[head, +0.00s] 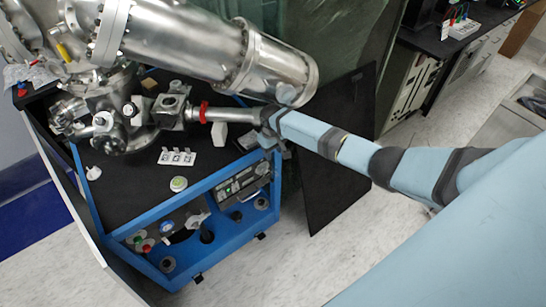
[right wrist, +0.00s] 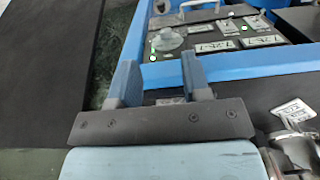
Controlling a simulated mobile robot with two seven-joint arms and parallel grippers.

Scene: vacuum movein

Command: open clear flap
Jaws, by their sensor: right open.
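A clear round flap (right wrist: 167,40) sits on a dark control panel (right wrist: 215,38) in the right wrist view, beyond my fingertips, with small green lights beside it. In the head view the same panel (head: 240,184) is set in the blue front of the cart, but the flap is too small to make out there. My right gripper (right wrist: 160,72) is open and empty, its two fingers apart and pointing toward the panel. In the head view my right gripper (head: 271,138) is above and behind the panel's right end, partly hidden by its own wrist. My left gripper is not in view.
The blue cart (head: 213,247) carries a black top (head: 130,195) with steel vacuum chambers (head: 175,40) and a tube close to my right wrist. A black board (head: 335,150) stands to the right of the cart. Pale floor (head: 310,260) in front is clear.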

